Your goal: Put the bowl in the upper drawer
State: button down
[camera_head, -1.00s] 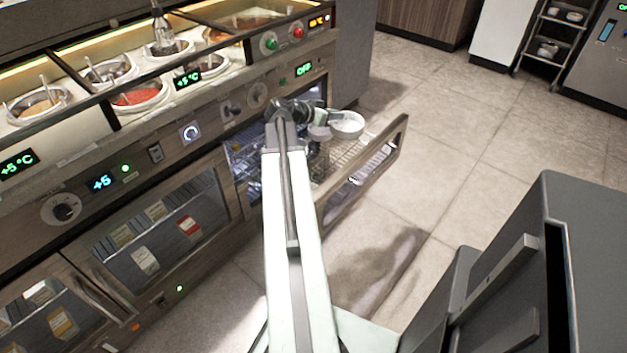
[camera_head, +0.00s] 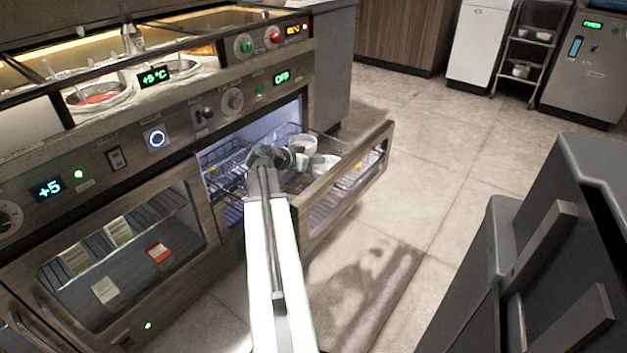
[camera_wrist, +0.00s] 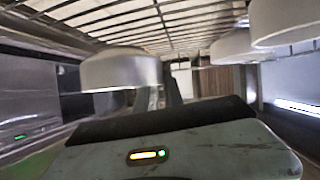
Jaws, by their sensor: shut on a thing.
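The upper drawer (camera_head: 372,166) is pulled out from the counter and has a wire rack floor. My gripper (camera_head: 307,160) is low over the open drawer, shut on a pale bowl (camera_head: 326,161). The held bowl sits near the drawer's front panel, level with or just below its top edge. It also shows in the wrist view (camera_wrist: 122,70), close to the rack wires; I cannot tell if it touches them. Another white bowl (camera_head: 303,143) stands in the drawer farther back. The wrist view shows two white bowls (camera_wrist: 235,47) (camera_wrist: 284,22) at the right.
A closed glass-fronted drawer (camera_head: 125,255) is to the left. Sauce wells (camera_head: 97,95) and control knobs (camera_head: 232,101) are above on the counter. A dark grey cabinet (camera_head: 570,240) stands at the right. The tiled floor (camera_head: 440,170) between is clear.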

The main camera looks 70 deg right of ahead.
aim_at(315, 167)
notch_tip(315, 167, down, 4)
jog(key=b, duration=0.3)
jog(key=shift+b, duration=0.35)
jog(key=shift+r, duration=0.2)
jog(key=shift+f, duration=0.15)
jog(key=c, duration=1.4)
grip_release()
jog(key=shift+c, duration=0.2)
jog(key=shift+r, duration=0.2)
jog(key=shift+w+a+r+p, duration=0.1)
jog(key=shift+a+r+p, duration=0.15)
jog(key=shift+p, duration=0.15)
jog(key=p+v, duration=0.4)
jog(key=v, duration=0.7)
jog(key=shift+a+p, duration=0.2)
jog(key=shift+p, duration=0.2)
